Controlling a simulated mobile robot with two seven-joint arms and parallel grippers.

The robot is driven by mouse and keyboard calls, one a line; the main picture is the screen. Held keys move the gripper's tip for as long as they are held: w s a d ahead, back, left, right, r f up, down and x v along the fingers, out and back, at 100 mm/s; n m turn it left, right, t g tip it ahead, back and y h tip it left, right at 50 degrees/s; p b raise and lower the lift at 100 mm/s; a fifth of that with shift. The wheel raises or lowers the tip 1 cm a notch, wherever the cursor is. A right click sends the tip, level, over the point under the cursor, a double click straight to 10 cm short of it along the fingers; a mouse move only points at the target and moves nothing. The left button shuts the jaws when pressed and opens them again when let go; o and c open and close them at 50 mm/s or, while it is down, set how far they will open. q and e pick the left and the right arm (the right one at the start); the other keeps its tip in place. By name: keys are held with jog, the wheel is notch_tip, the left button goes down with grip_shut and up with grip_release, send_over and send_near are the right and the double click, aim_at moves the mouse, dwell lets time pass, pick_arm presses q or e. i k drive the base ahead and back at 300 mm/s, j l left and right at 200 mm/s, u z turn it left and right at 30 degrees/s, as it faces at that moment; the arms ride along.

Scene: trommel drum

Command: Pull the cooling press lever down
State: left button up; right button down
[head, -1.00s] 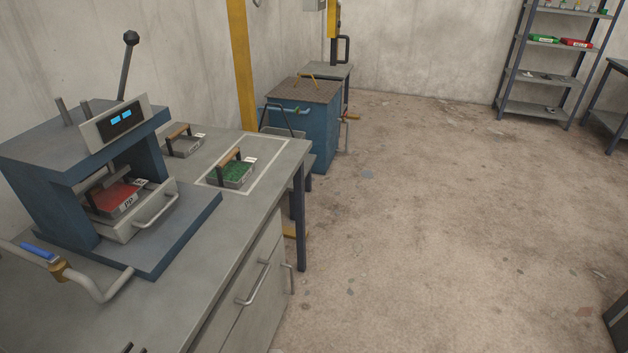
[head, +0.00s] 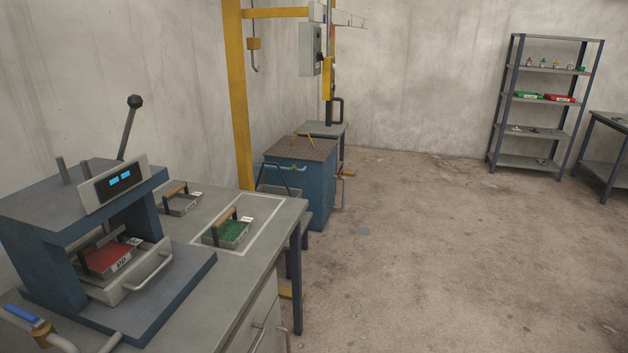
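A blue-grey press (head: 38,208) with two lit blue displays (head: 120,179) stands on the workbench at the left. Its lever (head: 128,130), a grey rod with a black knob, points up and leans slightly right. A tray of red material (head: 106,258) marked PP sits inside the press, above a drawer-like part with a bar handle (head: 150,272). I cannot read any label saying which machine is the cooling press. Neither of my grippers is in view.
A wooden-handled tray of green pieces (head: 234,231) and another handled tray (head: 182,203) sit on the workbench (head: 205,300). A blue-handled pipe valve (head: 22,314) is at lower left. A blue tank (head: 318,190) and yellow post (head: 237,100) stand behind. Floor at right is clear.

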aim_at(135, 101)
jog(key=u, duration=0.4)
jog(key=i+l+u, duration=0.1)
jog(key=u, duration=0.3)
jog(key=i+l+u, duration=0.1)
jog(key=u, duration=0.35)
jog(key=i+l+u, duration=0.15)
jog(key=l+u, duration=0.2)
jog(key=i+l+u, duration=0.1)
jog(key=l+u, duration=0.3)
jog(key=l, duration=0.4)
jog(key=i+l+u, duration=0.15)
jog(key=l, duration=0.4)
